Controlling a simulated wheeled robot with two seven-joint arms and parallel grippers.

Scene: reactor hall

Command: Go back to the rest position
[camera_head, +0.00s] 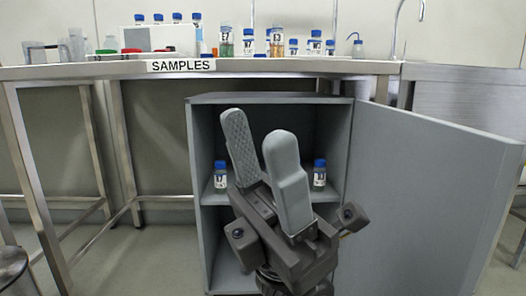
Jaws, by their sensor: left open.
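My left gripper (258,140) is in front of the open grey cabinet (270,99), its fingers pointing up. Its two grey fingers are apart with nothing between them. Two small blue-capped bottles stand on the cabinet's shelf: one (220,177) to the left of the fingers and one (319,175) to the right. The gripper hides part of the shelf and the lower compartment. The cabinet door (425,190) stands wide open to the right. My right gripper is not in view.
A steel table (100,69) labelled SAMPLES (180,65) stands above and behind, bearing several blue-capped bottles (227,42) and beakers (77,42). A round stool (12,265) is at the lower left. Floor (140,260) shows clear left of the cabinet.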

